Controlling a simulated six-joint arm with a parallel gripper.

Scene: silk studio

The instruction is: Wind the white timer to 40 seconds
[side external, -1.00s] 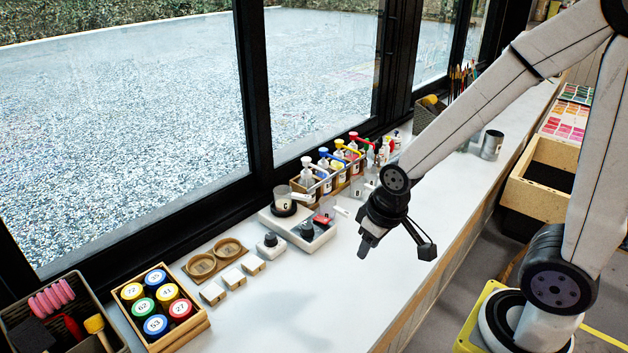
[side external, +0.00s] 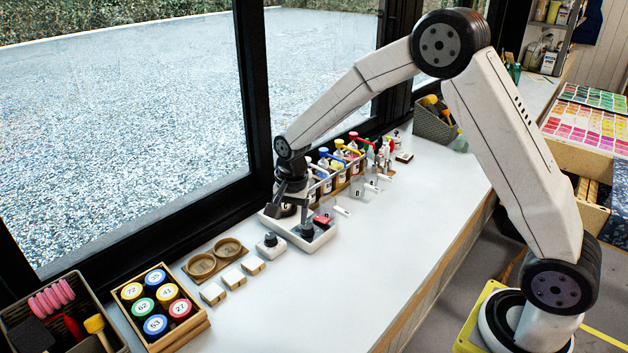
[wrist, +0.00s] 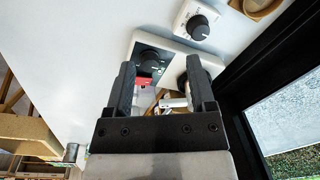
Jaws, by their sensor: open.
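The white timer (side external: 271,246) is a small white block with a black dial knob on top, standing on the counter. It also shows at the top of the wrist view (wrist: 198,22), beyond the fingertips. My gripper (side external: 284,208) is open and is over the back part of a white bench device (side external: 322,238), behind and right of the timer and apart from it. In the wrist view my gripper (wrist: 160,72) has its two fingers spread, with nothing seen held between them. The timer's dial marks are too small to read.
The white device has its own black knob (side external: 306,229) and a red part (side external: 323,219). My gripper hides much of its back. A rack of bottles (side external: 340,165) stands to the right, wooden blocks (side external: 233,277) and round dishes (side external: 202,264) to the left. The front counter is clear.

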